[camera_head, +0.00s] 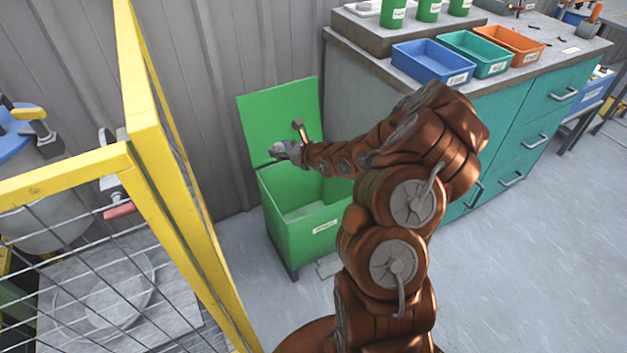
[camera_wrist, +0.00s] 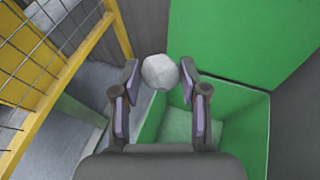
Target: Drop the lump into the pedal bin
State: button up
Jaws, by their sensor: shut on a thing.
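The lump (camera_wrist: 160,72) is a pale grey, rounded, faceted piece, seen in the wrist view between my fingertips. My gripper (camera_wrist: 158,80) is shut on it, one finger on each side. In the head view my gripper (camera_head: 268,160) is above the left back part of the pedal bin; I cannot make out the lump clearly there. The green pedal bin (camera_head: 316,240) stands on the floor with its lid (camera_head: 275,112) raised against the wall. In the wrist view the bin's rim (camera_wrist: 262,118) and pale inside show below and right of the lump.
A yellow-framed mesh guard (camera_head: 150,170) stands close left of the bin. A teal cabinet (camera_head: 510,140) is to the right, with blue (camera_head: 430,62), green (camera_head: 475,52) and orange (camera_head: 512,42) trays on top. A ribbed grey wall is behind; the right floor is clear.

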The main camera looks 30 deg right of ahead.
jog(key=d+f+b, duration=0.4)
jog(key=f, duration=0.2)
jog(key=d+f+m+h+b, duration=0.1)
jog(key=d+f+b, duration=0.2)
jog(key=f+b, duration=0.2)
jog(key=d+f+h+b, duration=0.1)
jog(key=d+f+b, duration=0.3)
jog(key=f, duration=0.5)
jog(key=shift+w+d+f+b, duration=0.15)
jog(key=shift+w+d+b, duration=0.1)
jog(key=shift+d+b, duration=0.15)
jog(key=o, duration=1.2)
jog(key=v, duration=1.2)
jog(key=shift+s+f, duration=0.1)
jog(key=shift+f, duration=0.1)
